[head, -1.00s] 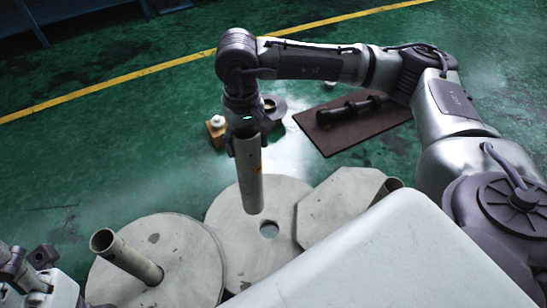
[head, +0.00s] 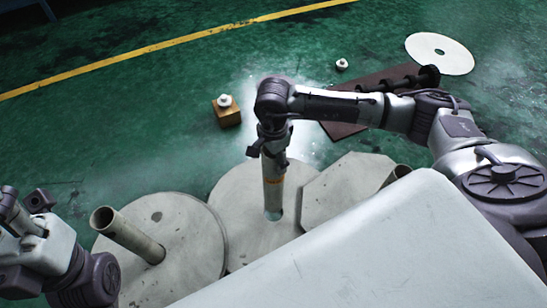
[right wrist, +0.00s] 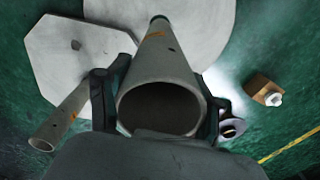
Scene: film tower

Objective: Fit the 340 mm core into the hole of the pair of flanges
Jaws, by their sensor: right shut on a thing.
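My right gripper (head: 270,147) is shut on the upper end of a pale grey tube, the core (head: 273,185), which has an orange mark. The core stands near upright over the middle round flange (head: 240,215), its lower end at the hole; I cannot tell how far inside it is. In the right wrist view the core (right wrist: 158,65) runs between the fingers of the gripper (right wrist: 160,110), its open end facing the camera. Its far end meets the pale flange (right wrist: 205,30) at a dark green spot. My left gripper (head: 25,205) is at the left edge, away from the flanges, its jaws unclear.
A left round flange (head: 185,215) bears a leaning tube (head: 125,234). An octagonal plate (head: 345,185) has another tube (head: 397,174) beside my white body. Behind are a wooden block (head: 227,116), a brown mat (head: 340,128) and a pale disc (head: 440,52).

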